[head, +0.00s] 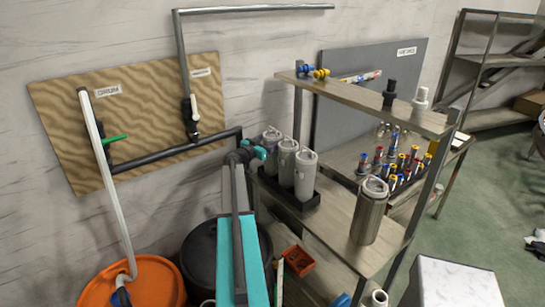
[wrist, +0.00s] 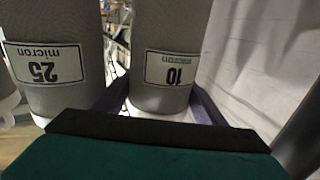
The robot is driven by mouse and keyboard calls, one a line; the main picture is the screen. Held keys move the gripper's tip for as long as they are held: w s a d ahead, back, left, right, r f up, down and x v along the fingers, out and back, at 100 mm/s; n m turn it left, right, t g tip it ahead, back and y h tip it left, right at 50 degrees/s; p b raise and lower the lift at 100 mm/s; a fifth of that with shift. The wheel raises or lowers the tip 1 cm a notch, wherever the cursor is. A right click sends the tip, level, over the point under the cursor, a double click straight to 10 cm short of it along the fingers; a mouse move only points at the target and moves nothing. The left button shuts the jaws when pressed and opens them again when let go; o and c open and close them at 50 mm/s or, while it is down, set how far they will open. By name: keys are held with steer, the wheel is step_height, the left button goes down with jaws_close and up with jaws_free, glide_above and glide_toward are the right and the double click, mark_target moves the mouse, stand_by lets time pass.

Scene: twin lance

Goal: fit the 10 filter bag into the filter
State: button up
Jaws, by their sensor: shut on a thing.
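The 10 filter bag (wrist: 165,40) is a grey cylinder whose "10 micron" label appears upside down in the wrist view. In the head view it is the bag nearest the wall (head: 270,138), in a black tray on the shelf. My gripper (head: 257,152) reaches it from the left and is shut on it, with dark fingers on both sides in the wrist view (wrist: 160,105). The bag looks upright and still in the row. A steel cylinder (head: 367,217) with a rimmed top, apparently the filter, stands on the same shelf to the right. The inside of it is hard to see.
The 25 micron bag (wrist: 52,45) stands close beside the held bag, with another grey bag (head: 305,177) beyond it in the black tray (head: 308,203). An upper shelf board (head: 360,98) overhangs the area. A dark pipe (head: 180,151) runs along the wall behind.

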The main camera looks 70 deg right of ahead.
steer(key=shift+r, duration=0.15)
steer(key=shift+c, duration=0.4)
steer(key=shift+r+b, duration=2.25)
steer(key=shift+r, duration=2.65)
steer(key=shift+a+f, duration=0.1)
